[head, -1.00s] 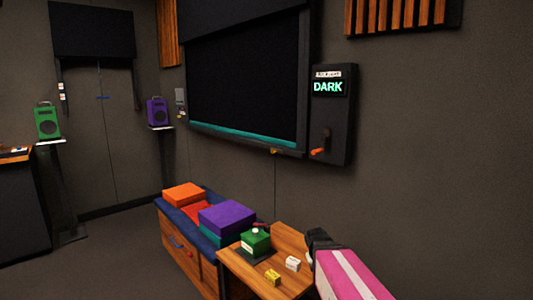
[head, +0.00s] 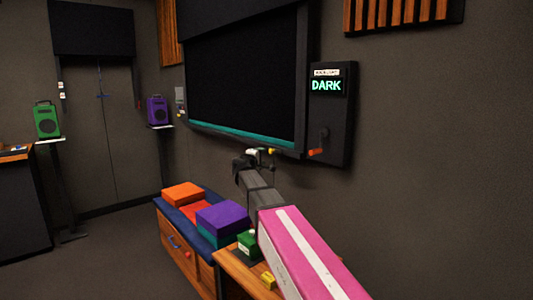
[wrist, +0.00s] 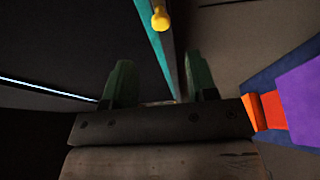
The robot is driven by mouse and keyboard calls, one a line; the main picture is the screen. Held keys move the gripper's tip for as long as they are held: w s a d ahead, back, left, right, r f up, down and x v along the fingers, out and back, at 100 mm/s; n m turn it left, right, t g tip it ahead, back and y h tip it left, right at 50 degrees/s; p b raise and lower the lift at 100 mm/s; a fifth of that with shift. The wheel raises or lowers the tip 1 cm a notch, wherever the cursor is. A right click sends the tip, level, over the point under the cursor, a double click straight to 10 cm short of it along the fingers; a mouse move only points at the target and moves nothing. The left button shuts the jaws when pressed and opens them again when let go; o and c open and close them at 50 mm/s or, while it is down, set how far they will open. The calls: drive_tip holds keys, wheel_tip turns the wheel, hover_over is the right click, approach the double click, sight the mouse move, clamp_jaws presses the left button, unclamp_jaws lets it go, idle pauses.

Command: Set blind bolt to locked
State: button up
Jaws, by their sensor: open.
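A small yellow knob (head: 272,151), which looks like the blind bolt's handle, sits under the right end of the teal bar (head: 230,138) along the bottom of the large dark blind. In the wrist view the yellow knob (wrist: 160,17) stands on the teal bar's edge (wrist: 164,55), ahead of the fingertips. My gripper (head: 259,155) is raised just below the bar, close by the knob. In the wrist view my gripper (wrist: 160,85) is open, its green fingers apart with nothing seen held. The bolt's locked or unlocked marking cannot be read.
Below is a bench with a purple box (head: 222,218) and an orange box (head: 183,194). A wooden table (head: 233,270) carries a green block (head: 250,242).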

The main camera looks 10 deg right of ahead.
sight(270, 151)
drive_tip(key=x, duration=1)
drive_tip(key=shift+w+d, duration=0.2)
